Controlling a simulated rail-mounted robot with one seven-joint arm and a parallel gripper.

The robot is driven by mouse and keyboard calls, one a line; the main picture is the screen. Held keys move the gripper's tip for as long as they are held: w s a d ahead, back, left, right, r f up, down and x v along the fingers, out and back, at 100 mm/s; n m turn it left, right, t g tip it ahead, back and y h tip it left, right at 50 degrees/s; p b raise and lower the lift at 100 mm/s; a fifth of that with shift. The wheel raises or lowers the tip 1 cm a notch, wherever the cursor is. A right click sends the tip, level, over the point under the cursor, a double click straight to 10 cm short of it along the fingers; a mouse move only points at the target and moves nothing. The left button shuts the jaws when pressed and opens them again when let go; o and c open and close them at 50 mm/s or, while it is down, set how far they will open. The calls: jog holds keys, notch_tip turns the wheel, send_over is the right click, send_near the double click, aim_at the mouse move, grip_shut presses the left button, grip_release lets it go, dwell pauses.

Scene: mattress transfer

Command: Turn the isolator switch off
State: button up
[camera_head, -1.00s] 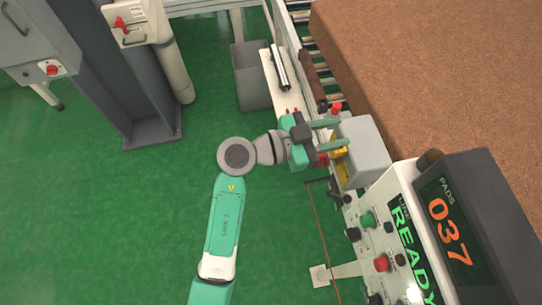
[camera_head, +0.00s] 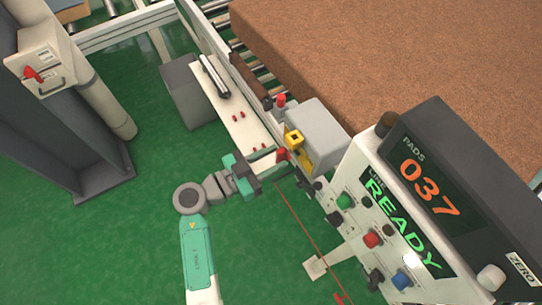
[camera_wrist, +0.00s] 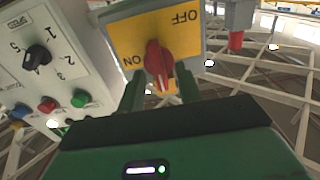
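The isolator switch (camera_wrist: 157,62) is a red knob on a yellow plate (camera_wrist: 125,35) with ON and OFF printed upside down in the wrist view. The knob's grip runs roughly up and down there; I cannot tell which end is its pointer. In the head view, the yellow plate (camera_head: 293,138) is on the side of a grey box, and the red knob (camera_head: 282,154) shows small below it. My gripper (camera_wrist: 160,86) is open, its green fingers on either side of the knob's lower end in the wrist view. Contact is not visible. My gripper (camera_head: 268,162) also shows beside the box in the head view.
A control panel (camera_head: 340,165) with several buttons and a READY display stands right of the box. A red-topped button (camera_head: 280,100) is behind it. A brown mattress (camera_head: 400,50) lies on rollers.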

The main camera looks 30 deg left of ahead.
grip_shut()
jog(key=shift+n, duration=0.3)
jog(key=n+b, duration=0.1)
jog(key=n, duration=0.1)
jog(key=shift+f+n, duration=0.1)
jog(key=shift+n, duration=0.3)
jog(key=n+p, duration=0.1)
jog(key=n, duration=0.3)
jog(key=n+p, duration=0.1)
jog(key=n, duration=0.9)
jog(key=shift+w+a+f+p, duration=0.15)
jog(key=shift+a+p, duration=0.1)
jog(key=shift+p, duration=0.15)
jog(key=shift+n, duration=0.4)
